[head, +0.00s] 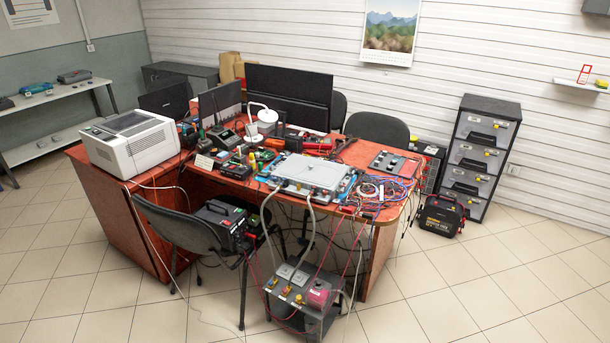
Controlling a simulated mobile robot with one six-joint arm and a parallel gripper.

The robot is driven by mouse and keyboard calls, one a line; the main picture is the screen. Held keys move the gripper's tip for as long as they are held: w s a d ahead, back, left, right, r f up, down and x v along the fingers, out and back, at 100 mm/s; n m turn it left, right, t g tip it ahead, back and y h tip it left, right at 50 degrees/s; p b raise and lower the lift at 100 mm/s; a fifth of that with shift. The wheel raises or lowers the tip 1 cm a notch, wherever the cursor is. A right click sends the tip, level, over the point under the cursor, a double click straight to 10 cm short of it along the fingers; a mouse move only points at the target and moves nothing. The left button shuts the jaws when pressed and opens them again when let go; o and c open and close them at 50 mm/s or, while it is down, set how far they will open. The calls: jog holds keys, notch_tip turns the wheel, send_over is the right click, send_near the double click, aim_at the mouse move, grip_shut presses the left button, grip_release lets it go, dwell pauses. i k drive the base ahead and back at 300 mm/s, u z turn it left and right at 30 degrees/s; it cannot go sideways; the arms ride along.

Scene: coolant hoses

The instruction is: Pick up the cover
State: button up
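A flat, light grey, rectangular panel (312,172) with blue edge parts lies on the red-brown desk (352,156), right of the middle. It looks like the cover, but at this size I cannot tell whether it is a separate lid or part of the unit under it. Two grey hoses (308,232) run from its front edge down to a dark box (300,312) on the floor that has metal fittings and a pink-red part. My gripper is not in view.
Tools, coiled cables (385,190) and a white lamp (262,115) crowd the desk around the panel. A white printer (130,140) stands at the left. A chair (185,240) stands before the desk. Tiled floor (470,290) is free at the right front.

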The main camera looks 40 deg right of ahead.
aim_at(319, 173)
jog(key=z, duration=0.1)
jog(key=i, duration=0.95)
jog(key=u, duration=0.05)
